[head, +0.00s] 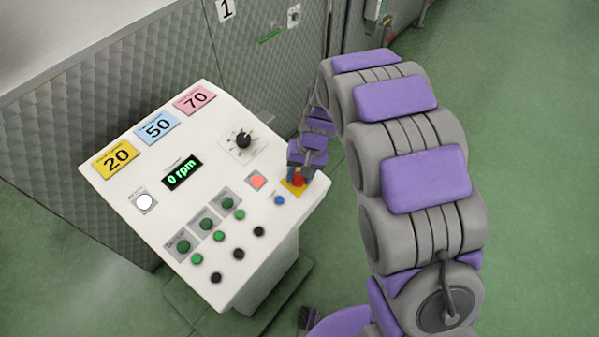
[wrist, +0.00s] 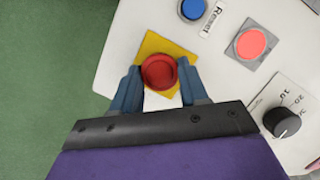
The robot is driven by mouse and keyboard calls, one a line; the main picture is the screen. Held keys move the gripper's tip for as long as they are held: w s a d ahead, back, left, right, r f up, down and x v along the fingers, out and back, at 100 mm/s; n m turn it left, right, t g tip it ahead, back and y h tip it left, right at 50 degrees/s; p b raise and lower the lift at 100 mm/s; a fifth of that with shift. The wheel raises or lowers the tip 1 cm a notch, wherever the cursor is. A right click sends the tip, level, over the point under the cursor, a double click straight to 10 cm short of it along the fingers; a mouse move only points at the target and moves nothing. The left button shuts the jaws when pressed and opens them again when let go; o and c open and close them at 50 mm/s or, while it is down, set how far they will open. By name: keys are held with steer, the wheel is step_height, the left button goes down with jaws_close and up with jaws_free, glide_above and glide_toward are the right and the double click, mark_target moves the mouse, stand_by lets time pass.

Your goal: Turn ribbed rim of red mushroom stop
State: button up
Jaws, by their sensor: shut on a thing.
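The red mushroom stop (wrist: 159,71) sits on a yellow square plate (wrist: 152,40) on the white sloping control panel (head: 130,174). In the head view the red stop (head: 298,180) shows only in part, under my gripper (head: 301,174) near the panel's right corner. In the wrist view my gripper (wrist: 160,86) has its two blue fingers on the left and right sides of the red head, shut on its rim. The ribs of the rim are too small to make out.
A blue reset button (wrist: 192,9) and a lit red button (wrist: 251,43) are close by. A black knob (head: 243,139) stands further up the panel. The display (head: 182,173) reads 0 rpm. Green floor (head: 540,200) is clear at right.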

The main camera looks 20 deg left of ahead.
stand_by(0.4)
steer(key=o, duration=1.1)
steer(key=shift+a+f, duration=0.1)
steer(key=shift+c, duration=0.2)
steer(key=p+v, duration=0.1)
steer(key=v, duration=1.6)
steer(key=shift+w, duration=0.2)
